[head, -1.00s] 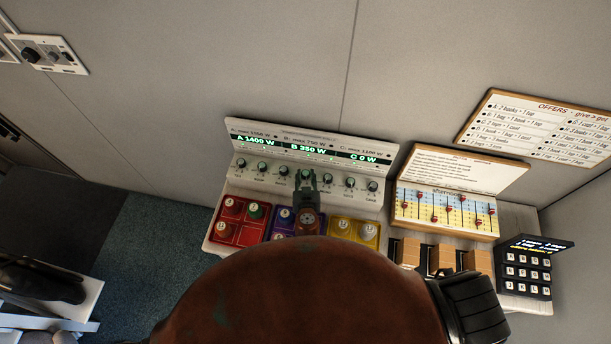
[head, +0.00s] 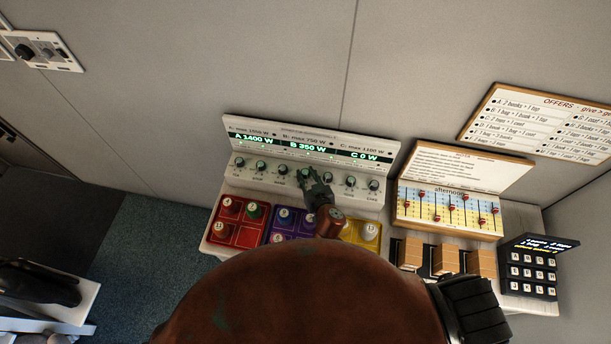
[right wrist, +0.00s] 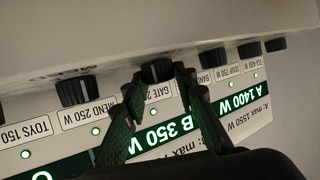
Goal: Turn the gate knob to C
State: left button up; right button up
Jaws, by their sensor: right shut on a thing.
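The gate knob (right wrist: 157,71) is a dark ribbed knob beside a label reading GATE in the right wrist view. My right gripper (right wrist: 158,80) is shut on it, one finger on each side. In the head view my right gripper (head: 307,176) covers the knob in the middle of the panel's knob row. The knob's pointer cannot be read. The power panel (head: 232,183) shows A 1400 W, B 350 W and C 0 W on its display (head: 307,147). My left gripper is not in view.
Other knobs (head: 261,166) (head: 350,182) stand close on both sides of my gripper. Below are red (head: 245,237), purple (head: 270,238) and yellow (head: 372,245) trays with numbered pegs. A slider board (head: 447,228) and a keypad (head: 529,270) stand to the right.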

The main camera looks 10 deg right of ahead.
jog(key=n+y+p, duration=0.3)
jog(key=shift+w+d+r+g, duration=0.1)
jog(key=shift+d+r+g, duration=0.15)
jog(key=shift+g, duration=0.15)
jog(key=shift+f+n+g+y+p, duration=0.25)
jog(key=shift+n+g+y+p, duration=0.15)
jog(key=shift+n+y+p, duration=0.55)
jog(key=shift+y, duration=0.25)
jog(key=o, duration=1.2)
jog(key=shift+c, duration=0.2)
jog(key=v, duration=1.2)
